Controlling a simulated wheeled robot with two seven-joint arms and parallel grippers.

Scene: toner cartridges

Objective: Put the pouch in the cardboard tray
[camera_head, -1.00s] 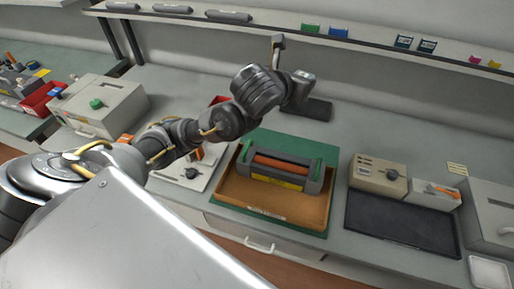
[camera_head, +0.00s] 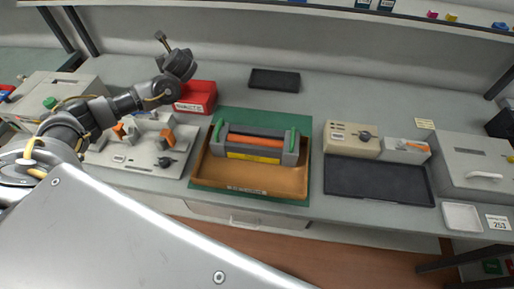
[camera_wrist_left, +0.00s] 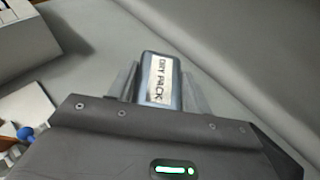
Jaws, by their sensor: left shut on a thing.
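The pouch (camera_wrist_left: 161,82) is dark with a pale label reading "DRY PACK" and sits between the fingers of my left gripper (camera_wrist_left: 158,90) in the left wrist view. The gripper is shut on it. In the head view my left gripper (camera_head: 176,62) is raised near the back of the bench, by the red bin; I cannot clearly make out the pouch there. The brown cardboard tray (camera_head: 262,187) lies on a green mat, right of and nearer than the gripper. A grey toner cartridge (camera_head: 262,154) with an orange roller and green ends lies in it. My right gripper is not in view.
The red bin (camera_head: 196,97) stands behind a pale fixture (camera_head: 140,148) left of the tray. A black pad (camera_head: 275,80) lies at the back. A beige device (camera_head: 350,140) and a dark mat (camera_head: 378,183) are on the right. A shelf (camera_head: 330,12) runs along the top.

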